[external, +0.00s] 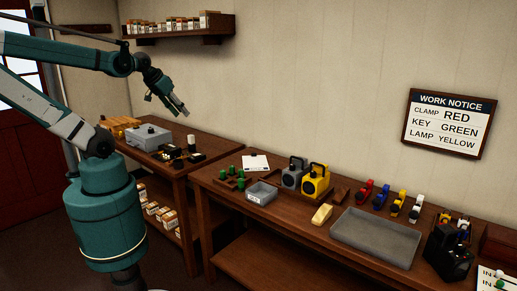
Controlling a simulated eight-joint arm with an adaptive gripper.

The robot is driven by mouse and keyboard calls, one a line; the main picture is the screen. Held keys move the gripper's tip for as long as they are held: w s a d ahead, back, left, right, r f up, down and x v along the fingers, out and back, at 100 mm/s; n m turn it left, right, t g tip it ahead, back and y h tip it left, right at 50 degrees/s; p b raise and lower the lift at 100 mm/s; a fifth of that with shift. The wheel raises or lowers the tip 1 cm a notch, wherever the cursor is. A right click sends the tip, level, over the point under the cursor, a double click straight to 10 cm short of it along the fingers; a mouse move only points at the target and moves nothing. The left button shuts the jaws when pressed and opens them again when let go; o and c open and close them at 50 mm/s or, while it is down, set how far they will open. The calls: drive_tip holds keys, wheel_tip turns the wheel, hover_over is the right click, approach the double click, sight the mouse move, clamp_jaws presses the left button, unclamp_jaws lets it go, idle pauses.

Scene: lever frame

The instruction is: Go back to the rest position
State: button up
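My gripper (181,108) is raised in the air at the upper left, above the left workbench. It is well apart from everything on the benches. It is small in the picture and I see nothing held in it. Whether its fingers are open or shut is too small to tell. My teal and white arm reaches up and bends over to it from the base at the lower left.
The left bench (200,147) holds a grey box (149,136) and small dark items. The right bench (290,221) holds a grey tray (376,237), a yellow lamp (316,181) and coloured clamps. A shelf (180,32) and a work notice (446,124) hang on the wall.

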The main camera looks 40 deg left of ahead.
wheel_tip(320, 180, down, 7)
drive_tip(key=b, duration=0.6)
drive_tip(key=shift+r, duration=0.15)
idle(0.8)
